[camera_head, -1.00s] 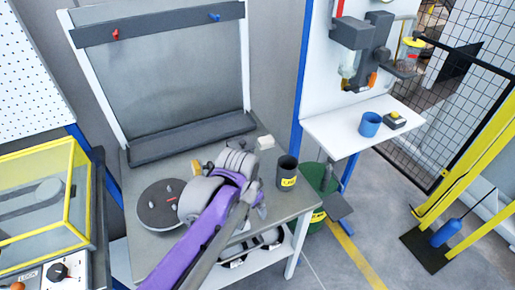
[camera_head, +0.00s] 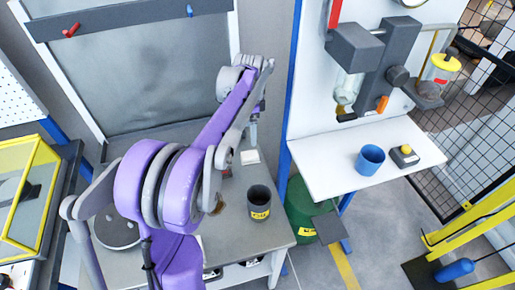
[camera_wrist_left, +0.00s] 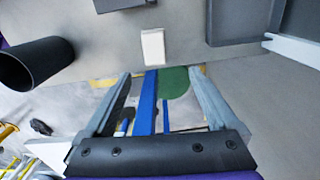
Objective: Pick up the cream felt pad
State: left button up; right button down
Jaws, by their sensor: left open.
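The cream felt pad (camera_head: 250,157) is a small pale block lying flat on the grey workbench (camera_head: 238,240), near its right edge. It also shows in the left wrist view (camera_wrist_left: 153,47), beyond the fingertips and roughly between them. My left gripper (camera_wrist_left: 160,74) is open with nothing between its fingers. In the head view my left gripper (camera_head: 252,138) hangs just above and behind the pad, small and partly hidden by its own arm. No contact with the pad shows. My right gripper is not in view.
A dark cup (camera_head: 259,204) with a yellow label stands on the bench in front of the pad. A grey panel (camera_head: 130,70) stands behind. A white shelf (camera_head: 340,175) with a blue cup (camera_head: 370,158) is to the right. A green bin (camera_head: 300,212) stands below it.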

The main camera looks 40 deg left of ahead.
pick_arm(q)
send_over(251, 154)
jog(key=f, duration=0.4)
jog(key=shift+w+a+f, duration=0.25)
jog(key=shift+w+f, duration=0.05)
jog(key=shift+f, duration=0.05)
jog(key=f, duration=0.5)
jog(key=shift+s+d+f, duration=0.2)
jog(key=shift+d+f, duration=0.05)
jog(key=shift+f, duration=0.05)
jog(key=c, duration=1.4)
